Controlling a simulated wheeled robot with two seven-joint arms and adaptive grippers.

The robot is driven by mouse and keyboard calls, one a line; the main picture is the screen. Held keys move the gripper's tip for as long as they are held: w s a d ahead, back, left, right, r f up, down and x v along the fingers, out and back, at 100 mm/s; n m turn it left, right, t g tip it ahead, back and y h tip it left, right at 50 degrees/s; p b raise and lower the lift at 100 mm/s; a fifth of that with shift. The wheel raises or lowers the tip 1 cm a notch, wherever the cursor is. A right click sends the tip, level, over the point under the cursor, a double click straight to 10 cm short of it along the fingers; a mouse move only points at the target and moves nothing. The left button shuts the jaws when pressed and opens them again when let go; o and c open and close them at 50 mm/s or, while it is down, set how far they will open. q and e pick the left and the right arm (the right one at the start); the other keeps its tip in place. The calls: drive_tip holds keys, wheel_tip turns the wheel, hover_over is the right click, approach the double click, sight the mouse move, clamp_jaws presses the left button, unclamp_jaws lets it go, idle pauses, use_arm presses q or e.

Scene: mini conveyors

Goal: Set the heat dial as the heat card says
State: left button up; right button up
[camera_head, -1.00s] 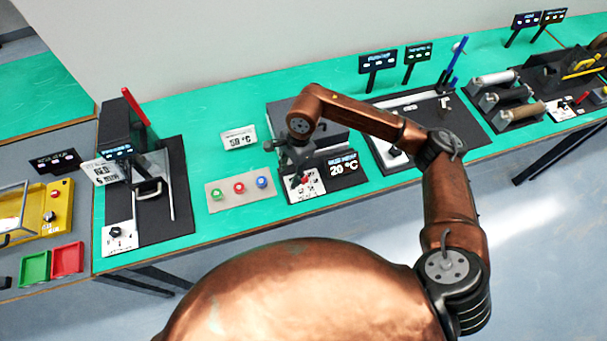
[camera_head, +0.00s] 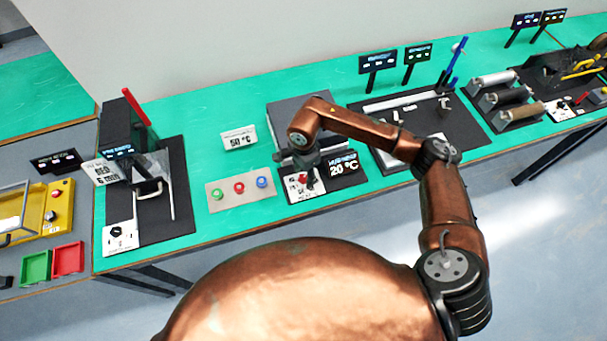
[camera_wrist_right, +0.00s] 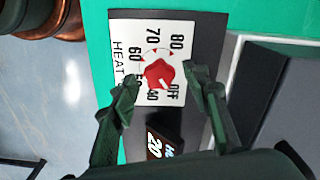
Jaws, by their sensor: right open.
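The heat card (camera_head: 239,139) stands behind the button panel and reads 50 °C. The heat dial is a red knob (camera_wrist_right: 158,73) on a white plate (camera_wrist_right: 125,25) marked OFF, 40, 50, 60, 70 and 80. Its pale mark seems to point toward OFF. The heater's display (camera_head: 344,168) reads 20 °C. My right gripper (camera_head: 304,174) points down over the dial. In the right wrist view its open fingers (camera_wrist_right: 160,86) stand on either side of the knob, with nothing held. Whether they touch it cannot be told. My left gripper is not in view.
A panel with green, red and blue buttons (camera_head: 240,189) lies left of the dial. The grey heater box (camera_head: 290,112) is behind it. A black station with a red lever (camera_head: 136,106) stands further left.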

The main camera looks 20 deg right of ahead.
drive_tip(key=shift+c, duration=0.5)
drive_tip(key=c, duration=1.1)
drive_tip(key=shift+o, duration=0.2)
drive_tip(key=shift+m, duration=0.4)
drive_tip(key=m, duration=0.3)
drive_tip(key=shift+b, duration=0.35)
drive_tip(key=m, duration=0.3)
drive_tip(key=shift+m, duration=0.3)
drive_tip(key=m, duration=0.6)
drive_tip(key=shift+r, duration=0.1)
drive_tip(key=m+p, duration=0.1)
drive_tip(key=m, duration=0.5)
drive_tip(key=shift+p, duration=0.3)
drive_tip(key=shift+m, duration=0.3)
